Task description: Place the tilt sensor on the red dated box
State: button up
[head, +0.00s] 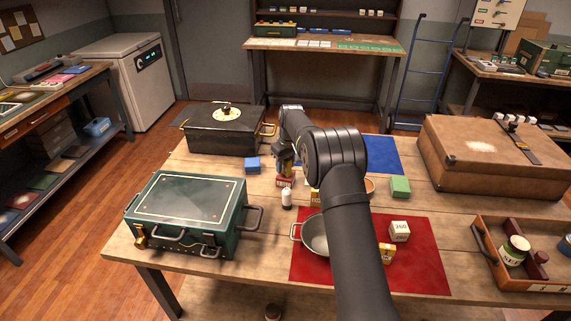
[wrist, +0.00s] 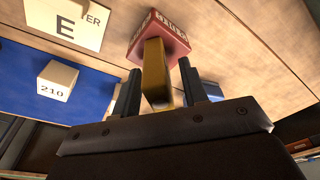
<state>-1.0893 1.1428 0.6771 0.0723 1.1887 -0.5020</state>
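My gripper (head: 284,165) points down over the middle of the table. In the wrist view its two dark fingers (wrist: 159,80) stand on either side of a yellow block (wrist: 156,62) and appear closed on it. The block looks like the tilt sensor, but no label on it is readable. A red box with white lettering (wrist: 139,42) lies just beyond the block's end. In the head view this red box (head: 285,182) is directly below the fingers, partly hidden. I cannot tell whether block and box touch.
A green case (head: 187,213) and black case (head: 224,131) are left. A metal pan (head: 313,236) sits on the red mat (head: 425,272). A brown case (head: 495,160) and wooden tray (head: 483,243) are right.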

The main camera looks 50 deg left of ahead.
jog(key=shift+r, duration=0.1)
jog(key=r, duration=0.4)
jog(key=d+r, duration=0.1)
jog(key=r, duration=0.7)
jog(key=shift+d, duration=0.35)
jog(key=f, duration=0.4)
jog(key=a+f, duration=0.1)
jog(key=f, duration=0.7)
jog(key=shift+a+f, duration=0.15)
jog(key=shift+a, duration=0.2)
notch_tip(320, 180, up, 3)
jog(key=shift+f, duration=0.15)
jog(key=shift+r, duration=0.65)
